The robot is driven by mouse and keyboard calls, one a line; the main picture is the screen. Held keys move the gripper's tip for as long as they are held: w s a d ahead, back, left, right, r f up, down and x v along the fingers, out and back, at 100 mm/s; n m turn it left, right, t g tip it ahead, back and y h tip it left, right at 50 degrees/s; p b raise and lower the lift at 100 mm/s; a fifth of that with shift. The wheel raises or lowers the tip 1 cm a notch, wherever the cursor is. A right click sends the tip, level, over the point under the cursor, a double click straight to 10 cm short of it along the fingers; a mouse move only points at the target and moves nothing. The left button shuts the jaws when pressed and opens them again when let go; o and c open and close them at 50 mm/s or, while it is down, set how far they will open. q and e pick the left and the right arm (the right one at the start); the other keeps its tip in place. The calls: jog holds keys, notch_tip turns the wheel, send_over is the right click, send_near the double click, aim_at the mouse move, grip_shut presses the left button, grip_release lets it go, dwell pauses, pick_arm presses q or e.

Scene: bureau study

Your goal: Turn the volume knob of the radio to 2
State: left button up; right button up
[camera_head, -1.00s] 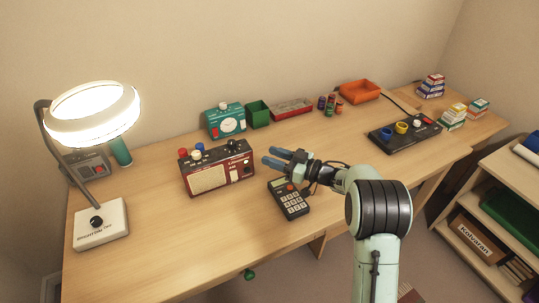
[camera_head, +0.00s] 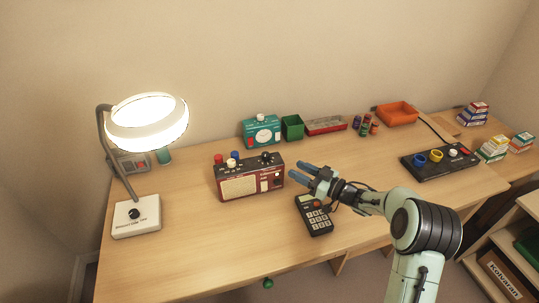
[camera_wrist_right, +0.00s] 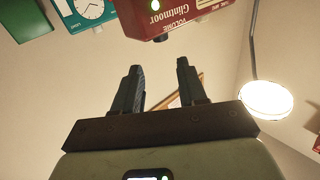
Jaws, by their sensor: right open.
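The radio (camera_head: 244,187) is a dark red box with a pale speaker grille, standing on the desk left of centre. Its red front also shows in the right wrist view (camera_wrist_right: 205,14), upside down at the top with the word VOLUME. A dark knob (camera_wrist_right: 160,38) sticks out below that lettering there. In the head view the small knobs on the front are hard to make out. My right gripper (camera_head: 299,173) is open and empty, its blue fingers just right of the radio and pointing towards it. In the wrist view the fingertips (camera_wrist_right: 159,67) stand apart from the knob.
A keypad device (camera_head: 314,216) lies below my right gripper. A lit lamp (camera_head: 146,122) stands at the left. A teal clock (camera_head: 262,131), green bin (camera_head: 292,127) and red tray (camera_head: 326,125) stand behind. The desk in front of the radio is clear.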

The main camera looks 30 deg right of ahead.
aim_at(269, 156)
jog(key=x, duration=1.1)
jog(key=shift+w+a, duration=0.1)
jog(key=shift+w, duration=0.25)
